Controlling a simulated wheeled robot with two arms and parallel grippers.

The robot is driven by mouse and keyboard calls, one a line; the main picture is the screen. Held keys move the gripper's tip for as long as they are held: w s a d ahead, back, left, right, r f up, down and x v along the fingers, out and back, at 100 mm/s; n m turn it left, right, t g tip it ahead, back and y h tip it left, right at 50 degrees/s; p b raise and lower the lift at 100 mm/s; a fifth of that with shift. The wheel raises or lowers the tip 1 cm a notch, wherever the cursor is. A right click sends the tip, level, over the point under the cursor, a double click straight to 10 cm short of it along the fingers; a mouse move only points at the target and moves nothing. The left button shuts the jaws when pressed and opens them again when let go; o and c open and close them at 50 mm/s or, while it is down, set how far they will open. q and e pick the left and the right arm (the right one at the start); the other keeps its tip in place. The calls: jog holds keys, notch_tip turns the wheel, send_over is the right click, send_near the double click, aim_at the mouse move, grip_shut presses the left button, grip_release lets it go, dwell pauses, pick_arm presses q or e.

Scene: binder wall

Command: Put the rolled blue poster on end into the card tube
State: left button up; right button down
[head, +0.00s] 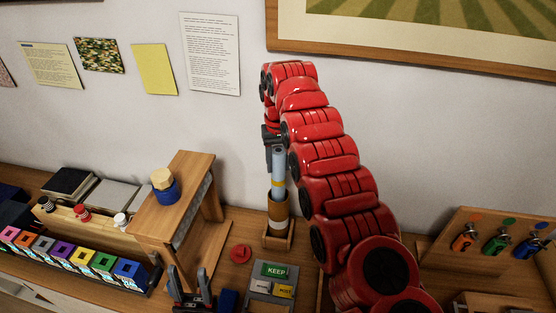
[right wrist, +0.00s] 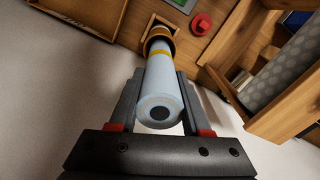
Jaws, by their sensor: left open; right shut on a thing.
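The rolled blue poster (head: 279,164) is pale blue with a yellow band and stands roughly upright. My right gripper (head: 273,143) is shut on its upper part. In the right wrist view the poster (right wrist: 161,85) lies between the two fingers of my right gripper (right wrist: 160,80), its round end with a dark hole facing the camera. The brown card tube (head: 278,211) stands in a wooden holder below. The poster's lower end is at the tube's mouth and seems to be inside the rim; how deep is hidden. My left gripper (head: 190,303) is open and empty at the bottom edge.
A wooden stand (head: 180,200) with a blue-and-tan object on top is left of the tube. A red disc (head: 240,253) and a grey tray (head: 272,283) with a KEEP label lie in front. A tool rack (head: 495,240) is at right. The wall is close behind.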

aim_at(279, 191)
jog(key=shift+f+b, duration=2.7)
jog(key=shift+f, duration=2.7)
jog(key=shift+s, duration=0.25)
